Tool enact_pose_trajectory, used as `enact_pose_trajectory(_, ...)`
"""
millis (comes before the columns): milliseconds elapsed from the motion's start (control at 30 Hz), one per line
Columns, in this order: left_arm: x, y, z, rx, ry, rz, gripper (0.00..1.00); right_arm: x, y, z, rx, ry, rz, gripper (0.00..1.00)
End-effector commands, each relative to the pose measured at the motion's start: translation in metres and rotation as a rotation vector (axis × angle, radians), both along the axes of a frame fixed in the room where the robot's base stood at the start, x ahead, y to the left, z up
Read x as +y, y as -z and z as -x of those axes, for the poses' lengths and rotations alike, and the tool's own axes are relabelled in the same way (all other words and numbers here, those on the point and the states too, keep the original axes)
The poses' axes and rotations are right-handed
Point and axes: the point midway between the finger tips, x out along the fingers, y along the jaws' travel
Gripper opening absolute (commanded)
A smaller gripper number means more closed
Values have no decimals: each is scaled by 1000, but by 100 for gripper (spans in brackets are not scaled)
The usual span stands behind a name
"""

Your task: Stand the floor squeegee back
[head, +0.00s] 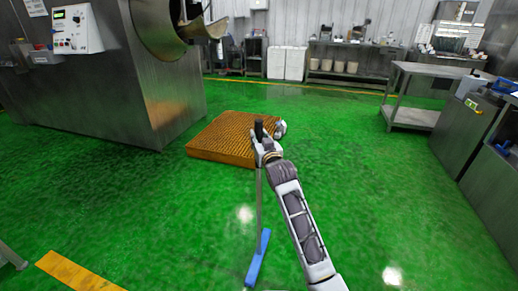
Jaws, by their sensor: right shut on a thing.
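The floor squeegee (260,205) has a thin grey handle with a dark top end and a blue head (258,259) at the bottom. It stands nearly upright in the middle of the head view, with the head low over the green floor; I cannot tell whether it touches. My right gripper (264,148) is shut on the squeegee handle just below its dark top. My left gripper is not in view.
A brown ribbed mat or pallet (215,140) lies on the floor behind the gripper. A large steel drum machine (110,85) stands at left. A steel table (412,117) and steel cabinets (470,125) stand at right. White bins (286,63) line the back wall. Green floor around the squeegee is clear.

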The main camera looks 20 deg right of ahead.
Motion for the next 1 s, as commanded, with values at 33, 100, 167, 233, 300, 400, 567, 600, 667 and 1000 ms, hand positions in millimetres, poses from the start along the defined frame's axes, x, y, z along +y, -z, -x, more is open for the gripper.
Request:
enact_pose_trajectory(33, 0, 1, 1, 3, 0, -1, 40, 0, -3, 0, -6, 0, -1, 0)
enact_pose_trajectory(100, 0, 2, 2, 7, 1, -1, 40, 0, -3, 0, -6, 0, -1, 0)
enact_pose_trajectory(167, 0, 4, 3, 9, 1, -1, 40, 0, -3, 0, -5, 0, -1, 0)
enact_pose_trajectory(233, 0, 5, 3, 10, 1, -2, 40, 0, 0, 0, -5, 0, -1, 0)
enact_pose_trajectory(300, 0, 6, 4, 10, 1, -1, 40, 0, 6, 0, -5, -1, 0, 0)
enact_pose_trajectory(400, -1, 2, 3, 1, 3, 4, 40, 0, 16, 0, -3, -1, -1, 0)
enact_pose_trajectory(567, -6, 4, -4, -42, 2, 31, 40, 0, 31, 0, -4, -1, -1, 0)
enact_pose_trajectory(600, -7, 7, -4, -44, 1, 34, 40, 0, 33, 0, -4, -1, -1, 0)
enact_pose_trajectory(667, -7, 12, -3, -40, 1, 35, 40, 0, 35, 0, -5, -1, -1, 0)
enact_pose_trajectory(1000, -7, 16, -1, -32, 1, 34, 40, 0, 35, 0, -5, -1, -1, 0)
